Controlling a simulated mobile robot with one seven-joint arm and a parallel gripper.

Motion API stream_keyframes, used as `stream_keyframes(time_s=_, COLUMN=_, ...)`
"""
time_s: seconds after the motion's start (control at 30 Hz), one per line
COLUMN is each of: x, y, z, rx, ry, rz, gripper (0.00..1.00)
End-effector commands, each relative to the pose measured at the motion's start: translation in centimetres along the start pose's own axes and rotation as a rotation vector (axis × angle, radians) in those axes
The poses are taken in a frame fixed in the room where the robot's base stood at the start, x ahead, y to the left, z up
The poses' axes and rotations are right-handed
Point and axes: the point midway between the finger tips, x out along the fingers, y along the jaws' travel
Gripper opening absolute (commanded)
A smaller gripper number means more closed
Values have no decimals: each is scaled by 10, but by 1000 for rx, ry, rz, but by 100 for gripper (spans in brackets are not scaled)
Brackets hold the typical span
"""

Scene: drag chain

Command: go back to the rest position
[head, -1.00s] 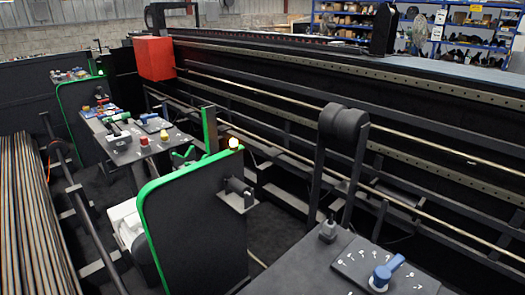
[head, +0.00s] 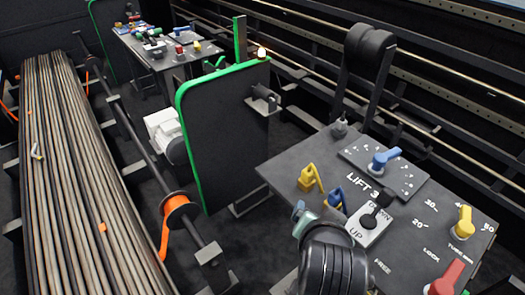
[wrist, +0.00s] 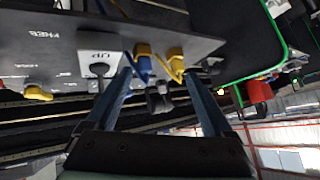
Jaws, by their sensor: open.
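My gripper (wrist: 157,76) is open in the wrist view, its two bluish fingers apart with nothing held between them. In the head view my dark arm rises from the bottom edge beside the lift console (head: 300,158), and the fingers are mostly hidden. The wrist view is upside down. It shows the UP plate (wrist: 97,62) left of the fingers. A blue lever (wrist: 143,66) and a yellow lever (wrist: 175,62) appear beyond the fingertips. I cannot tell the exact gap to them.
The console carries a black UP/DOWN switch (head: 375,212), a blue handle (head: 385,158), a yellow handle (head: 464,222) and a red handle (head: 446,278). A green-edged black panel (head: 222,130) stands behind. Long bars (head: 75,150) lie at left, near an orange reel (head: 178,208).

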Motion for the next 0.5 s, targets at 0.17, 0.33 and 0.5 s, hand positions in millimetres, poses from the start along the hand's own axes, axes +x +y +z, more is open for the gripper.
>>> stream_keyframes(time_s=0.17, x=-63, y=-76, z=-103, rx=-133, ry=382, rz=-186, gripper=86)
stream_keyframes(time_s=0.33, x=-155, y=-135, z=-175, rx=-229, ry=746, rz=-334, gripper=86)
stream_keyframes(time_s=0.5, x=-266, y=-174, z=-218, rx=-286, ry=1108, rz=-451, gripper=86)
